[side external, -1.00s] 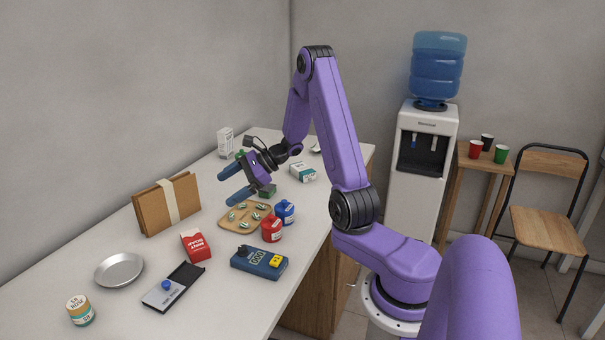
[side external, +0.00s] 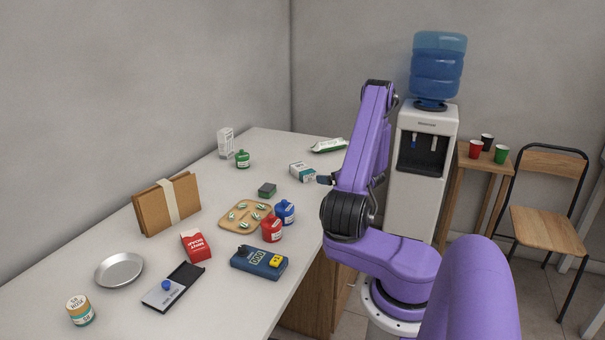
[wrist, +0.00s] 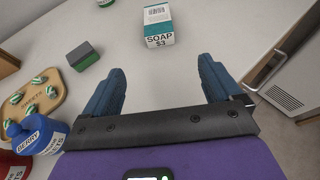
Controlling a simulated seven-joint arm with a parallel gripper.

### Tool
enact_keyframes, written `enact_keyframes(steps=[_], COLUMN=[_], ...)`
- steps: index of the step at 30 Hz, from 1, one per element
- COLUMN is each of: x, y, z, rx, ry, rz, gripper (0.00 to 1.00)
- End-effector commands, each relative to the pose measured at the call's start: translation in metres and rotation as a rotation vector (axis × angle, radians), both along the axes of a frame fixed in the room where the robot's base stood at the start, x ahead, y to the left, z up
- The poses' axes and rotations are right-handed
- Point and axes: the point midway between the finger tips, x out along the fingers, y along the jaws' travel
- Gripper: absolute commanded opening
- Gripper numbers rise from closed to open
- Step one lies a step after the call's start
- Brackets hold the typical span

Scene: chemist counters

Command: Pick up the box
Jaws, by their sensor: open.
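A white and teal soap box (side external: 302,172) lies on the counter near its right edge. In the wrist view the soap box (wrist: 159,26) sits at the top, ahead of the gap between my fingers, its "SOAP $3" side facing me. My gripper (wrist: 162,76) is open and empty, its two blue fingers apart and short of the box. In the side view a blue fingertip of my gripper (side external: 324,180) shows just right of the soap box; my arm hides the rest.
A dark green block (side external: 267,190), a tray of wrapped sweets (side external: 236,224), and blue (side external: 285,212) and red (side external: 271,229) jars stand nearer the camera. The counter around the box is clear.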

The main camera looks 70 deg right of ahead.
Motion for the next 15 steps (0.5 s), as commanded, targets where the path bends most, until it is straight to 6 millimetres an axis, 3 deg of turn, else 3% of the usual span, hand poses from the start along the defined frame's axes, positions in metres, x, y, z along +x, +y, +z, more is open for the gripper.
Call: enact_keyframes(steps=[15], x=[0.066], y=[-0.045], z=[-0.033], rx=[0.0], ry=[0.0], rz=[0.003], gripper=[0.92])
